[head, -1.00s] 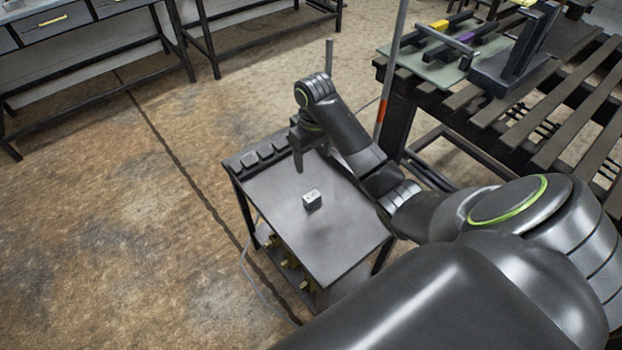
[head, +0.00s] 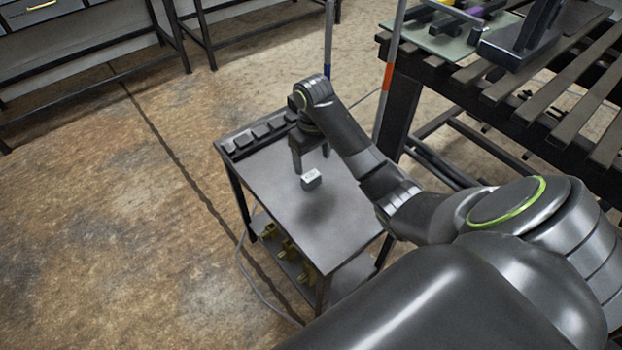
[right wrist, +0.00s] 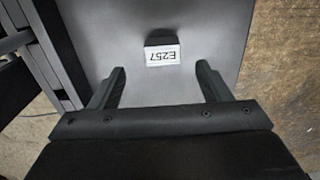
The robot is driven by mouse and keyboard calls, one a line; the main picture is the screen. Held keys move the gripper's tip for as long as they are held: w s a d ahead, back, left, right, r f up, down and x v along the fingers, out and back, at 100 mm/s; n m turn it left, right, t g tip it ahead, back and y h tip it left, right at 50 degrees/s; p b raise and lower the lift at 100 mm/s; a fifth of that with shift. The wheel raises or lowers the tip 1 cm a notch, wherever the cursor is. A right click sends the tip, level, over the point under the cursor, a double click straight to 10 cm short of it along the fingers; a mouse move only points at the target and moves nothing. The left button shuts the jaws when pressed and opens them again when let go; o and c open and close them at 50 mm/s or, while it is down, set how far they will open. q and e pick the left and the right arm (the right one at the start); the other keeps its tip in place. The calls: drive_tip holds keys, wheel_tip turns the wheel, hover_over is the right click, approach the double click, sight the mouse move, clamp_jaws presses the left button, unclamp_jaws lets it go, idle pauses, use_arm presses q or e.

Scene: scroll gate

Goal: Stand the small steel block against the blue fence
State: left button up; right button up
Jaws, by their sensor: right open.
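The small steel block (head: 311,180) sits on the dark top of a small cart (head: 290,205), with a white label on it. In the right wrist view the block (right wrist: 162,53) shows its label reading "E257". My right gripper (head: 311,162) is just behind the block in the head view. In the right wrist view its two fingers (right wrist: 160,85) are spread wide and empty, with the block beyond the tips and roughly between them. I cannot make out a blue fence for certain. My left gripper is not in view.
A row of dark bins (head: 260,133) lines the cart's far edge. A slatted table (head: 540,85) at the right holds a green plate (head: 445,38). Two upright poles, one with a blue band (head: 327,71) and one with an orange band (head: 388,76), stand between cart and table.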

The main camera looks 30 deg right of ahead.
sight(311, 175)
drive_tip(key=shift+f+b, duration=0.4)
drive_tip(key=shift+f, duration=0.4)
drive_tip(key=shift+a+f+b, duration=0.1)
drive_tip(key=shift+f+b, duration=0.8)
wheel_tip(311, 175, down, 3)
drive_tip(key=shift+w+a+b, duration=0.1)
drive_tip(key=shift+b, duration=0.65)
drive_tip(key=shift+f, duration=0.45)
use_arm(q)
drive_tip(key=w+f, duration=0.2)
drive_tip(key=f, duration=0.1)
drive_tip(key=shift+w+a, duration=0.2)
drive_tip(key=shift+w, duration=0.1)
use_arm(e)
drive_tip(key=c, duration=1.4)
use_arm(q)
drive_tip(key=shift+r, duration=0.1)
use_arm(e)
drive_tip(key=shift+r, duration=0.15)
drive_tip(key=shift+c, duration=0.6)
